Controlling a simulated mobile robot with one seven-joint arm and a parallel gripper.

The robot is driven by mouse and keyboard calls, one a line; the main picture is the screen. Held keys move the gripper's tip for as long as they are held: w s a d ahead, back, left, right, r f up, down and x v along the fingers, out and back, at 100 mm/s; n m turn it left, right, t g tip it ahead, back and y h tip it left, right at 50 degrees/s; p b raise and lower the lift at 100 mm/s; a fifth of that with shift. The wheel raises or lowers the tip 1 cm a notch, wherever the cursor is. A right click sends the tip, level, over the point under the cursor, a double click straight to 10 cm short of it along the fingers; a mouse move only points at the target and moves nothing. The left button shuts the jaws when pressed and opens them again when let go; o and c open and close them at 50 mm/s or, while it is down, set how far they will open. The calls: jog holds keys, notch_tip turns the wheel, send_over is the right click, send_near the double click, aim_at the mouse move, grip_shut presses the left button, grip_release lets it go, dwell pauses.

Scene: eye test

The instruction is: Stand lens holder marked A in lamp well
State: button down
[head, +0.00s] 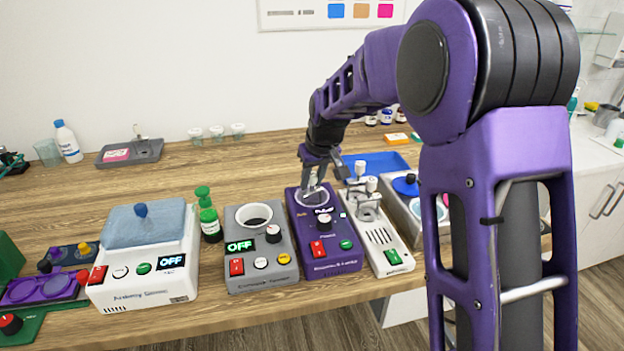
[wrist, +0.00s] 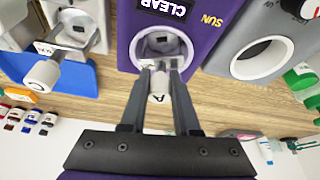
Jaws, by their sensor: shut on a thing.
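My gripper (wrist: 160,76) is shut on the lens holder marked A (wrist: 159,98), which shows as a pale rounded cap between the fingers with a letter A near it. In the head view my gripper (head: 316,184) is at the ring on top of the purple unit (head: 330,262). The white-rimmed round well (wrist: 137,46) of that unit lies just beyond the fingertips in the wrist view, with a dark middle. The holder's lower end is hidden, so I cannot tell whether it is in the well. I cannot confirm that this is the lamp well.
Left of the purple unit is a grey unit (head: 262,275) with a round opening. Right is a white unit (head: 390,262) with a white-capped holder (wrist: 43,74) nearby.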

jog(key=shift+f, duration=0.25)
dwell(0.4)
jog(key=shift+c, duration=1.2)
grip_release()
jog(key=shift+r+p, duration=1.95)
jog(key=shift+r, duration=1.1)
